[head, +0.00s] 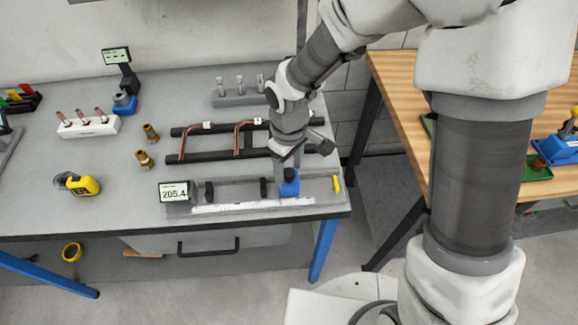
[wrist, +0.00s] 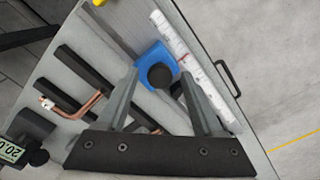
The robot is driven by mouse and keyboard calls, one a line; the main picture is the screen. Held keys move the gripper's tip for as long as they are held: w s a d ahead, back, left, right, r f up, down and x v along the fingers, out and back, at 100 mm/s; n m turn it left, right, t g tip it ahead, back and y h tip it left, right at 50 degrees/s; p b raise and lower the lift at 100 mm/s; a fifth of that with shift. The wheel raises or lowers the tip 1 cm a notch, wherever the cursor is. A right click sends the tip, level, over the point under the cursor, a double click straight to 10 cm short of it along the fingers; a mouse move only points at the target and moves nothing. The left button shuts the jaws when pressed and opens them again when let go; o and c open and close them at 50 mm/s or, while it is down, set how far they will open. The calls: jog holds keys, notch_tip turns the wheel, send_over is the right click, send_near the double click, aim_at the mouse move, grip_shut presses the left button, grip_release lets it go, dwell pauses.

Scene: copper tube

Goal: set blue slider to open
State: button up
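The blue slider (head: 290,187) sits near the right end of a grey measuring rail (head: 230,190) at the table's front edge. In the wrist view the slider (wrist: 153,57) is a blue block with a round black knob (wrist: 161,76) on top. My gripper (head: 288,166) points down just above the slider. In the wrist view its two fingers (wrist: 158,78) are apart, one on each side of the knob, with small gaps showing. The slider's underside and any clamp contact are hidden.
A yellow piece (head: 337,184) marks the rail's right end. A display (head: 174,191) reading about 205.4 stands at its left end. Bent copper tubes (head: 190,140) lie on black bars behind the rail. A yellow tape measure (head: 78,184) lies left; the table between is clear.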

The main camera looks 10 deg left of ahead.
grip_shut()
dwell(1.2)
